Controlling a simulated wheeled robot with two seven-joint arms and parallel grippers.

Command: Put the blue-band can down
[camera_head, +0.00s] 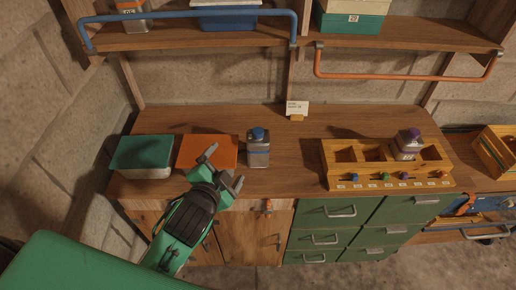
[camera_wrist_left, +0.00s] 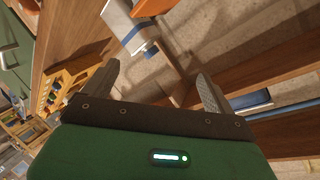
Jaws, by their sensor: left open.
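The blue-band can (camera_head: 258,154), a grey squarish can with a blue cap, stands upright on the wooden worktop (camera_head: 290,170), just right of an orange square (camera_head: 222,149). It also shows in the left wrist view (camera_wrist_left: 128,28), with its blue band and cap, beyond the fingertips. My left gripper (camera_head: 224,167) is open and empty, to the left of the can and in front of it, over the orange square's front right part. Its two spread fingers also show in the left wrist view (camera_wrist_left: 156,72), with nothing between them. My right gripper is in neither view.
A green-topped box (camera_head: 142,155) stands at the left. A wooden rack (camera_head: 340,175) holding a purple-capped can (camera_head: 407,146) stands at the right. A small white card (camera_head: 297,107) is at the back. Shelves with a blue rail (camera_head: 190,15) hang above. The worktop between can and rack is clear.

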